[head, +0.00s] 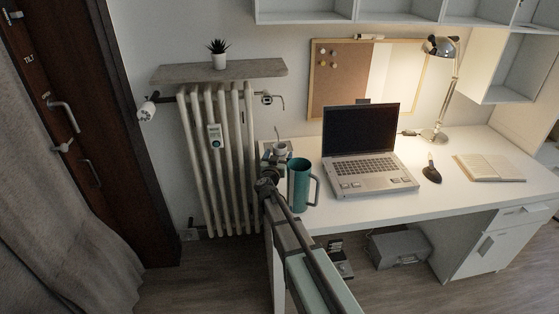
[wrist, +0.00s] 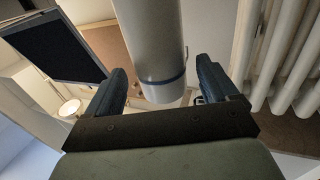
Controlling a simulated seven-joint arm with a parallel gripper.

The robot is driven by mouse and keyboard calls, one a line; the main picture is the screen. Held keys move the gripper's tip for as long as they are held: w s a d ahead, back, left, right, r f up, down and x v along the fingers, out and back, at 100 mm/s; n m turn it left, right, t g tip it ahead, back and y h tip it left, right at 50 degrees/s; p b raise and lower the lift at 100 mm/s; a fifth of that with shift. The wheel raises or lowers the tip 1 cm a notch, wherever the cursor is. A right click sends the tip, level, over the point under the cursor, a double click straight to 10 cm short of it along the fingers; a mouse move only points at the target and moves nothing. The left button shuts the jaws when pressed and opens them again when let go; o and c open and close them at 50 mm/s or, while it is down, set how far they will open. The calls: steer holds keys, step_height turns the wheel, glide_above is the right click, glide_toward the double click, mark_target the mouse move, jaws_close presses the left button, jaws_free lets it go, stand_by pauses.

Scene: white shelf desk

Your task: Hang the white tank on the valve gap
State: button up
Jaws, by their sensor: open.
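Valve fittings show at the radiator's left (head: 148,106) and upper right (head: 267,97), with rib gaps between. My gripper (head: 267,184) is at the desk's left end, right of and below the white body and apart from it. In the wrist view its two blue fingers (wrist: 160,88) are spread. A pale cylinder with a blue band (wrist: 160,50) shows between them; I cannot tell what it is or whether it touches.
A teal mug (head: 299,182) stands close to the right of my gripper. A laptop (head: 362,148), mouse (head: 431,170), notebook (head: 488,167) and lamp (head: 442,90) occupy the desk (head: 400,205). A wooden shelf (head: 220,71) with a potted plant (head: 218,54) overhangs the radiator.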

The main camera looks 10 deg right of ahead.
steer(key=shift+x, duration=0.85)
steer(key=shift+c, duration=0.5)
steer(key=c, duration=1.2)
